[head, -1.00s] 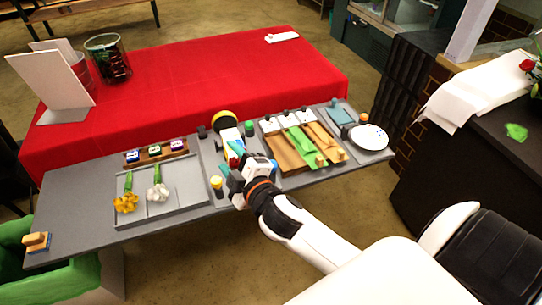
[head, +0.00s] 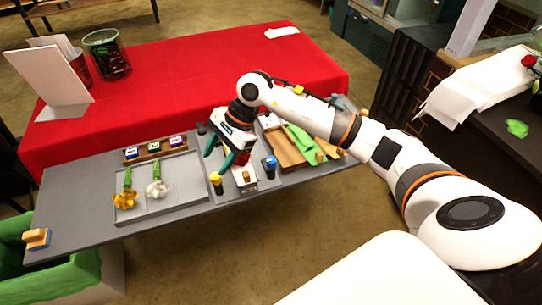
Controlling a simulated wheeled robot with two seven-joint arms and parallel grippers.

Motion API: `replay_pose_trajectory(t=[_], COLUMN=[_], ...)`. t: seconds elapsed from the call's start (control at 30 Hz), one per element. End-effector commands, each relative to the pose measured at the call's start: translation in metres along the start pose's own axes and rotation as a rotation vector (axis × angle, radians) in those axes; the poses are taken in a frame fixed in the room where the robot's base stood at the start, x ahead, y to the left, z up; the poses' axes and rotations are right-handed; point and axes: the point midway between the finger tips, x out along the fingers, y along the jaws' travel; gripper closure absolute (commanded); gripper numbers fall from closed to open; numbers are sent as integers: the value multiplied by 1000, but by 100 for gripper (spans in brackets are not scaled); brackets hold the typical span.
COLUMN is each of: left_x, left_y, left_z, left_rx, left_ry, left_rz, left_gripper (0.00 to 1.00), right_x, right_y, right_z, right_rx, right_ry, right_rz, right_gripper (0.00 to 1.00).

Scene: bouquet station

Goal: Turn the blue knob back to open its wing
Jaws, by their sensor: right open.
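The blue knob (head: 269,161) stands on a dark post at the right side of a small station in the middle of the grey table. A white block (head: 244,178) with a wooden piece on it lies just left of the knob, with a red part (head: 242,158) behind it. I cannot make out the wing's position. My right gripper (head: 216,165) points down over the station, left of the blue knob and apart from it. Its green fingers are spread, with nothing visible between them. A yellow knob (head: 216,179) stands just below the fingers. My left gripper is not in view.
A grey tray (head: 180,205) with a yellow flower (head: 125,200) and a white flower (head: 156,188) lies at left. A wooden tray (head: 288,150) with green wrap (head: 301,139) lies at right, partly hidden by my arm. A red-covered table (head: 190,85) stands behind.

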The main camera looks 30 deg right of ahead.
Motion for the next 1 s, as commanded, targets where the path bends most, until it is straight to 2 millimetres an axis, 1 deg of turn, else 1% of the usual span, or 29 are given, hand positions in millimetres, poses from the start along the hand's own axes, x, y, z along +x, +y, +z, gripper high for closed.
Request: replay_pose_trajectory(t=[0.03, 0.07, 0.1, 0.13, 0.2, 0.23, 0.3, 0.37, 0.43, 0.53, 0.8, 1.0], left_x=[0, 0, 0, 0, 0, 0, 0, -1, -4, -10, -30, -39], left_y=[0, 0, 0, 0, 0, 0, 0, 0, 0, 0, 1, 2], left_z=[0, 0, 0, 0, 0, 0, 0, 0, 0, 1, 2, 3], left_rx=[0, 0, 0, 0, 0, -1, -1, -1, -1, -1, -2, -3], left_ry=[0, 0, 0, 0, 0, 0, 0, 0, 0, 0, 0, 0], left_rz=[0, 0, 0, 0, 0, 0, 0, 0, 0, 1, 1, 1], left_gripper=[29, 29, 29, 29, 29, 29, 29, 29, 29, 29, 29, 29], right_x=[-20, -30, -44, -53, -74, -81, -92, -96, -94, -84, -38, -12], right_y=[2, 0, -2, -4, -7, -9, -12, -14, -16, -20, -33, -39], right_z=[30, 44, 62, 73, 93, 99, 109, 114, 118, 125, 151, 167], right_rx=[-29, -41, -51, -56, -57, -55, -51, -48, -46, -46, -44, -45], right_ry=[-133, -201, -281, -333, -427, -457, -506, -528, -536, -535, -532, -531], right_rz=[-42, -72, -110, -136, -188, -206, -237, -252, -262, -265, -264, -260], right_gripper=[50, 50, 50, 50, 50, 50, 50, 50, 50, 50, 50, 50])
